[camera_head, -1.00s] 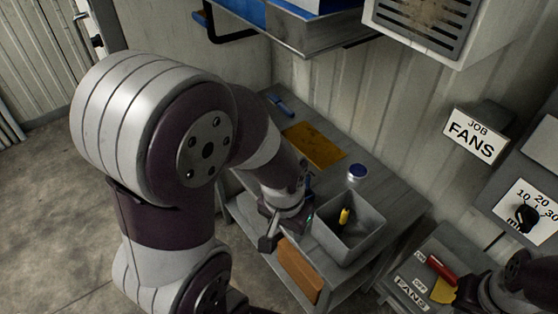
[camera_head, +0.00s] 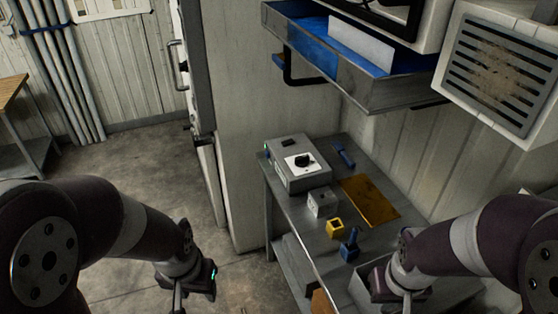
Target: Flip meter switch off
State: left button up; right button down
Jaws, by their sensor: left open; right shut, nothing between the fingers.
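A grey box-shaped meter (camera_head: 299,178) sits on the far left corner of the workbench. A black rotary switch (camera_head: 304,160) stands on a white plate on its top; its markings are too small to read. My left gripper (camera_head: 194,289) is open and empty, low at the left of the bench over the floor, apart from the meter. My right gripper (camera_head: 396,298) is shut with nothing in it, at the lower right near the grey bin (camera_head: 362,291). Its fingertips are partly cut off by the frame edge.
On the workbench (camera_head: 290,220) are a small grey block (camera_head: 321,203), a yellow cube (camera_head: 335,228), a blue object (camera_head: 350,246), a blue tool (camera_head: 344,156) and a brown mat (camera_head: 370,201). A blue-lined shelf (camera_head: 345,70) hangs above. Floor (camera_head: 130,160) at left is clear.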

aim_at(288, 142)
jog(key=i+j+z, duration=0.3)
jog(key=i+j, duration=0.15)
jog(key=i+j+z, duration=0.1)
jog(key=j, duration=0.35)
jog(key=i+j+z, duration=0.3)
jog(key=j, duration=0.35)
jog(key=i+j+z, duration=0.15)
jog(key=j, duration=0.25)
jog(key=i+j+z, duration=0.15)
jog(key=j, duration=0.25)
jog(key=i, duration=0.55)
